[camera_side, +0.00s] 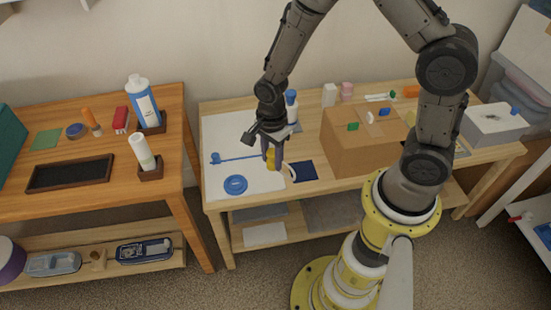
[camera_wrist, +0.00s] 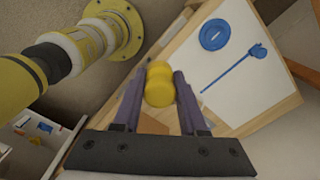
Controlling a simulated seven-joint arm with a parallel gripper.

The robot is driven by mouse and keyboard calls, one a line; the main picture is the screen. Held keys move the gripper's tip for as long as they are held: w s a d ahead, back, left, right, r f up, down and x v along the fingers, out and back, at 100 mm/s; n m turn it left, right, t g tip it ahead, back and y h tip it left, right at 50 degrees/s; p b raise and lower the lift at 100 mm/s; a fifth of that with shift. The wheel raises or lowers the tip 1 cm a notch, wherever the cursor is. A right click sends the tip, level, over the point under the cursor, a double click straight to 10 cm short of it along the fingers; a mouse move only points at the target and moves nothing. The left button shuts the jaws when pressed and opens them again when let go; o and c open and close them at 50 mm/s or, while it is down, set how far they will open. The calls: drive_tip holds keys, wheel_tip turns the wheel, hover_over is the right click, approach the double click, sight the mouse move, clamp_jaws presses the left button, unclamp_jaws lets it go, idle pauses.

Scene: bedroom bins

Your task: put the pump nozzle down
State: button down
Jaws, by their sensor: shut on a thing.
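My gripper (camera_side: 272,158) is over the right part of a white sheet (camera_side: 222,132) on the right-hand table. It is shut on a small yellow rounded thing (camera_wrist: 160,84), which sits between the fingertips in the wrist view. A blue piece with a long thin stem (camera_side: 236,158), which looks like a pump nozzle, lies flat on the sheet to the left of my gripper, apart from it. It also shows in the wrist view (camera_wrist: 236,68). A round blue disc (camera_side: 235,184) lies nearer the front edge. I cannot tell whether the yellow thing touches the table.
A dark blue square (camera_side: 304,171) and a cardboard box (camera_side: 358,141) are right of my gripper. A blue-capped bottle (camera_side: 291,105) stands behind. The left table holds a blue bottle (camera_side: 142,102), a white bottle (camera_side: 142,152) and a dark tray (camera_side: 70,173). The sheet's back left is clear.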

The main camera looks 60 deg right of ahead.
drive_tip(key=shift+w+f+n, duration=0.1)
drive_tip(key=shift+w+n, duration=0.15)
drive_tip(key=shift+n, duration=0.25)
drive_tip(key=shift+s+f+n, duration=0.2)
drive_tip(key=shift+f+n, duration=0.05)
drive_tip(key=shift+n, duration=0.15)
drive_tip(key=s+d+f+m, duration=0.1)
drive_tip(key=s+d+f, duration=0.1)
drive_tip(key=s+d, duration=0.4)
drive_tip(key=s+d+f, duration=0.3)
drive_tip(key=s+d, duration=0.2)
drive_tip(key=s, duration=0.3)
drive_tip(key=shift+m, duration=0.3)
drive_tip(key=w+d+f, duration=0.2)
drive_tip(key=w+f, duration=0.1)
drive_tip(key=w, duration=0.1)
drive_tip(key=w+d+f, duration=0.2)
drive_tip(key=w+f, duration=0.1)
drive_tip(key=w, duration=0.1)
drive_tip(key=w+d+f, duration=0.2)
drive_tip(key=w+f, duration=0.1)
drive_tip(key=w, duration=0.1)
drive_tip(key=shift+w+f, duration=0.2)
drive_tip(key=shift+w, duration=0.15)
drive_tip(key=shift+w+f, duration=0.1)
drive_tip(key=shift+f, duration=1.5)
drive_tip(key=shift+f, duration=0.35)
